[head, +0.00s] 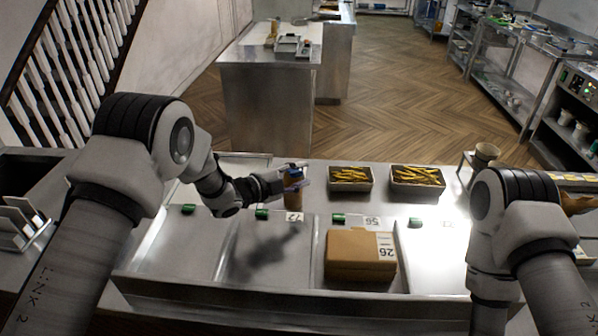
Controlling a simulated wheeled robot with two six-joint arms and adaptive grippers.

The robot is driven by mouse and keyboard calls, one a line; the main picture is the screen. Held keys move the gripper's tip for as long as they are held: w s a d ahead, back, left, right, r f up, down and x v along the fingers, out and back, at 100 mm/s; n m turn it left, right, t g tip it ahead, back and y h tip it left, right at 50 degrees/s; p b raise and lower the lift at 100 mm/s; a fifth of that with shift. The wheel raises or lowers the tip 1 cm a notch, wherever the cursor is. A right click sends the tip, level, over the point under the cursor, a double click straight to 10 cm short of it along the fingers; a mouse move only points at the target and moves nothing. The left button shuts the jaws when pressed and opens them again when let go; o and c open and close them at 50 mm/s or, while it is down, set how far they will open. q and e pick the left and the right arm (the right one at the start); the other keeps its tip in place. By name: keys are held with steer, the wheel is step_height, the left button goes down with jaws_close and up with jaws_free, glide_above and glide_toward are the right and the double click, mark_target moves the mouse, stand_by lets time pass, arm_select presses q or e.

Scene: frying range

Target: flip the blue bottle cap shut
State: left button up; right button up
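A small brown bottle (293,199) with a blue cap (294,168) is upright over the middle of the steel counter. The cap is too small to tell whether it is open or shut. My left gripper (286,185) reaches in from the left and is at the upper part of the bottle, just below the cap. Its fingers overlap the bottle, and I cannot tell whether they grip it or only stand around it. My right arm comes in at the right, but its gripper does not show clearly.
Two dark trays of fries (351,187) (418,191) stand right of the bottle. A brown cardboard box (360,255) marked 26 sits in front. Green clips (262,214) and number cards line the counter. A cup (485,157) stands at the back right.

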arm_select(q)
steer(key=shift+s+r, duration=0.15)
steer(key=shift+s, duration=0.15)
steer(key=shift+c, duration=1.1)
steer(key=shift+s+r, duration=0.1)
jaws_close()
arm_select(e)
steer(key=shift+s, duration=0.2)
arm_select(q)
steer(key=shift+a+n, duration=0.1)
steer(key=shift+n, duration=0.2)
arm_select(e)
steer(key=shift+r, duration=0.2)
arm_select(q)
steer(key=shift+w+r+n+g+p, duration=0.3)
steer(key=shift+r+n+g+p, duration=0.2)
steer(key=shift+n+g+p, duration=0.25)
steer(key=shift+w+a+r+n+g+p, duration=0.15)
steer(key=shift+n+g+p, duration=0.1)
steer(key=shift+n+p, duration=0.15)
steer(key=shift+w+r+n+g+p, duration=0.15)
steer(key=shift+n+g+p, duration=0.1)
steer(key=shift+n, duration=0.2)
steer(key=shift+w+a+n+g+p, duration=0.1)
steer(key=shift+n+g+p, duration=0.25)
steer(key=shift+n+p, duration=0.2)
arm_select(e)
steer(key=shift+r, duration=1.8)
